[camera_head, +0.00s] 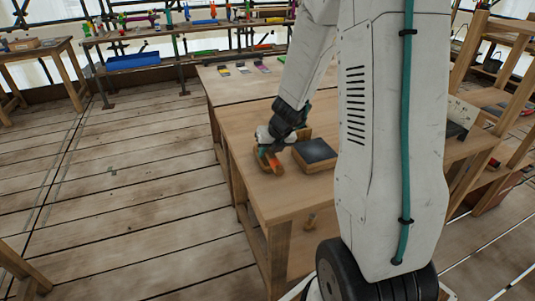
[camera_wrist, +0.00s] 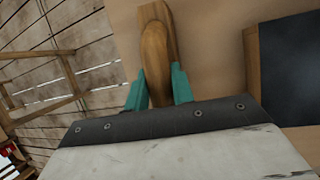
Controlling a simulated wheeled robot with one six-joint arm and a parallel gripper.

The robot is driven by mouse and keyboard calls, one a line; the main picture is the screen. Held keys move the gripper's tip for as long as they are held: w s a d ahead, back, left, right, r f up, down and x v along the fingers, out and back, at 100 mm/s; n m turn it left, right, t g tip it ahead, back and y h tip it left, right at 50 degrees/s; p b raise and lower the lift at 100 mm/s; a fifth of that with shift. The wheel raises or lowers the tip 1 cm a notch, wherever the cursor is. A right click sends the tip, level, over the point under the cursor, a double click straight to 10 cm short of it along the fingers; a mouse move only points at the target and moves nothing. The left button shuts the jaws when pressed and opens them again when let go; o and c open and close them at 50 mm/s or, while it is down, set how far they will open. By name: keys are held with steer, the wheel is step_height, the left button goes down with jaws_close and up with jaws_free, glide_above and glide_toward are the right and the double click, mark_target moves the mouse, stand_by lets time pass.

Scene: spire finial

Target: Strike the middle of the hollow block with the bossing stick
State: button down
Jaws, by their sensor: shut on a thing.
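My gripper (camera_wrist: 159,88) is shut on a rounded wooden tool, which looks like the bossing stick (camera_wrist: 155,45); its teal fingers lie on either side of the wood. In the head view my gripper (camera_head: 266,152) is low over the front left part of the workbench, with the stick (camera_head: 279,167) partly hidden by it. A wooden block with a dark top (camera_head: 316,151), which seems to be the hollow block, sits on the bench just right of my gripper. In the wrist view this block (camera_wrist: 252,70) is at the right, apart from the stick. I cannot tell whether the stick touches the bench.
The workbench (camera_head: 285,200) is bare in front of the block. Several small coloured items (camera_head: 243,70) lie on the bench's far part. A wooden shelf (camera_head: 490,95) stands at the right. Open plank floor (camera_head: 130,190) lies to the left.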

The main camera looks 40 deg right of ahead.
steer(key=r, duration=0.9)
steer(key=shift+s+d+r, duration=0.1)
steer(key=shift+d+r, duration=0.1)
steer(key=shift+d, duration=0.1)
steer(key=s+d+r, duration=0.3)
steer(key=s+d, duration=0.6)
steer(key=d, duration=0.5)
steer(key=shift+n+h, duration=0.3)
steer(key=shift+h, duration=0.1)
steer(key=shift+a+f, duration=0.15)
steer(key=shift+f, duration=2)
steer(key=shift+f, duration=1.9)
steer(key=shift+r, duration=0.1)
steer(key=shift+r, duration=2)
